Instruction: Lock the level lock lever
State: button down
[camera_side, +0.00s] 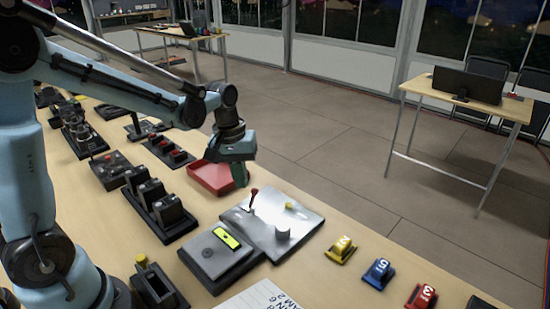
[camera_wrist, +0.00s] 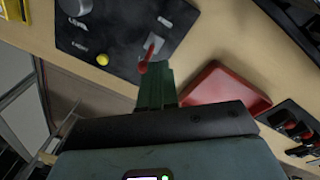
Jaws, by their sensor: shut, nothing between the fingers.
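A lock lever with a red tip (camera_side: 254,191) stands up from a silvery panel (camera_side: 262,240) in the side view. In the wrist view the panel (camera_wrist: 120,30) looks dark, and the lever (camera_wrist: 152,46) rises from a pale slot plate with its red tip close to my fingertips. My gripper (camera_side: 241,180) is shut and empty, pointing down just to the left of and above the lever. Its green fingers (camera_wrist: 157,85) are together in the wrist view. I cannot tell whether they touch the red tip.
A yellow button (camera_side: 290,205) and a grey knob (camera_side: 282,235) share the panel. A red tray (camera_side: 212,178) lies behind my gripper. A grey box with a yellow-green strip (camera_side: 226,239) is in front. Numbered yellow, blue and red pieces (camera_side: 379,273) stand to the right.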

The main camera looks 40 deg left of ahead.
dwell(0.3)
notch_tip(320, 180, up, 10)
jog(key=w, duration=0.1)
jog(key=shift+a, duration=0.35)
dwell(0.5)
jog(key=s+d+f+m+t, duration=0.4)
jog(key=s+m, duration=0.3)
jog(key=s, duration=0.3)
jog(key=shift+s+d+m+t+y, duration=0.2)
jog(key=shift+d+m+t+y, duration=0.25)
jog(key=shift+t, duration=0.45)
